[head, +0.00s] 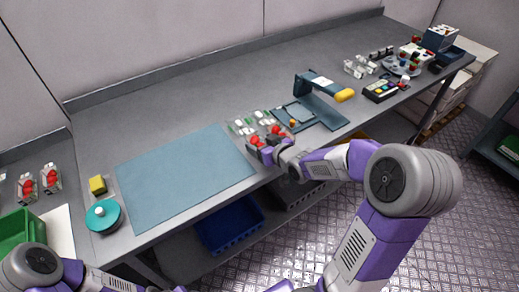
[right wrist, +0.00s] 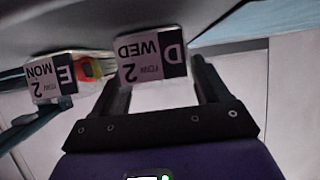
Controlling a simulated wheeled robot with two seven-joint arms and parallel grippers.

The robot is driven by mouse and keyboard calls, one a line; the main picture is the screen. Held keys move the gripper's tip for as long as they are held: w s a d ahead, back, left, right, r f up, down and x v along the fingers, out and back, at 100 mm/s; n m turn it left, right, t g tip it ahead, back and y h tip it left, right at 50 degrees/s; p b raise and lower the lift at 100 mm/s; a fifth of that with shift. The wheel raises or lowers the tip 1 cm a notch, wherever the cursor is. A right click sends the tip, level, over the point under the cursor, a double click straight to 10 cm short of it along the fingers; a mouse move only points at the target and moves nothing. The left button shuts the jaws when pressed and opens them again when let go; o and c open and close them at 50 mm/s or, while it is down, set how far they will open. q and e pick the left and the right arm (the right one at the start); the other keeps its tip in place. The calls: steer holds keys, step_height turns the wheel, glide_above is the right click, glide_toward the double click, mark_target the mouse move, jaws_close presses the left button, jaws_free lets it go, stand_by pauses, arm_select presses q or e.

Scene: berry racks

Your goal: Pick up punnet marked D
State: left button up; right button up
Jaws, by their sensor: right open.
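The punnet marked D (right wrist: 150,62) fills the middle of the right wrist view, its label "D WED 2" upside down. My right gripper (right wrist: 160,78) is open, with one finger on each side of this punnet; I cannot tell whether they touch it. A punnet marked E (right wrist: 52,80), label "MON 2", stands to its left with red and green contents. In the head view my right gripper (head: 262,151) is at the bench's front edge, by small clear punnets with red fruit (head: 277,129). Labels are unreadable there. My left arm shows at the bottom left; its gripper is out of frame.
A blue-grey mat (head: 185,175) lies left of the punnets. A scale-like stand (head: 325,107) with a yellow part is close on the right. A teal round tub (head: 104,217), yellow block (head: 97,185) and green crate (head: 14,232) are at the left. The bench's back is clear.

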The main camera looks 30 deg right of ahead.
steer(key=shift+x, duration=0.85)
steer(key=c, duration=0.8)
